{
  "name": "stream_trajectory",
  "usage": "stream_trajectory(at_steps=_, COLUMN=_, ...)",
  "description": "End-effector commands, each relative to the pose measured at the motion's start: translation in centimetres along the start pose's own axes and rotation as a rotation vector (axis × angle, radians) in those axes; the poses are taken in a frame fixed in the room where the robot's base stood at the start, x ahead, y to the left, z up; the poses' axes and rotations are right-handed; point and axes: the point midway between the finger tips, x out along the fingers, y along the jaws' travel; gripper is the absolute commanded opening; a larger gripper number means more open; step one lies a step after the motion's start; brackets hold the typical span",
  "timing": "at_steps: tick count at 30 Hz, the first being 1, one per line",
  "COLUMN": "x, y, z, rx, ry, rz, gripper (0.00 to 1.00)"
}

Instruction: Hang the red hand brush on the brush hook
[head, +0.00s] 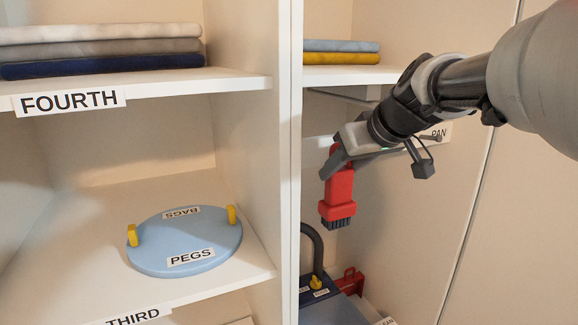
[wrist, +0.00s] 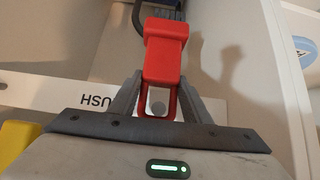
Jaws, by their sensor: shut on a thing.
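The red hand brush (head: 340,190) hangs below my gripper (head: 338,160) in the head view, bristles down, in the right-hand compartment. In the wrist view the brush (wrist: 165,50) points away from me, and my gripper (wrist: 158,100) is shut on its looped handle end. A white strip (wrist: 70,92) behind the gripper bears an upside-down label, of which "USH" shows. A round grey spot (wrist: 158,108) shows through the handle loop. I cannot tell whether it is the brush hook or whether the loop is around it. In the head view my gripper hides that part of the strip.
A label ending in "PAN" (head: 438,133) is right of my gripper, beside a dark peg (head: 430,139). An upright divider (head: 292,150) stands left of the brush. Below are a dark blue item (head: 318,290) and a red item (head: 350,282). A blue disc (head: 185,240) lies on the left shelf.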

Motion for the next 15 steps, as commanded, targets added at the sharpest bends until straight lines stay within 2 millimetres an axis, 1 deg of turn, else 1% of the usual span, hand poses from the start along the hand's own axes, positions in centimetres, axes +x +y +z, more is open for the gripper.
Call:
stream_trajectory(at_steps=1, x=-0.03, y=0.01, z=-0.04, rx=0.0, ry=0.001, rz=0.0, gripper=0.17)
stream_trajectory(at_steps=2, x=-0.03, y=0.01, z=-0.04, rx=0.0, ry=0.001, rz=0.0, gripper=0.45)
stream_trajectory(at_steps=3, x=-0.03, y=0.01, z=-0.04, rx=0.0, ry=0.001, rz=0.0, gripper=0.52)
stream_trajectory(at_steps=5, x=-0.03, y=0.01, z=-0.03, rx=0.0, ry=0.001, rz=0.0, gripper=0.62)
stream_trajectory(at_steps=6, x=-0.03, y=0.01, z=-0.03, rx=0.0, ry=0.001, rz=0.0, gripper=0.65)
stream_trajectory(at_steps=15, x=-0.16, y=0.0, z=0.01, rx=0.0, ry=0.0, rz=0.0, gripper=0.65)
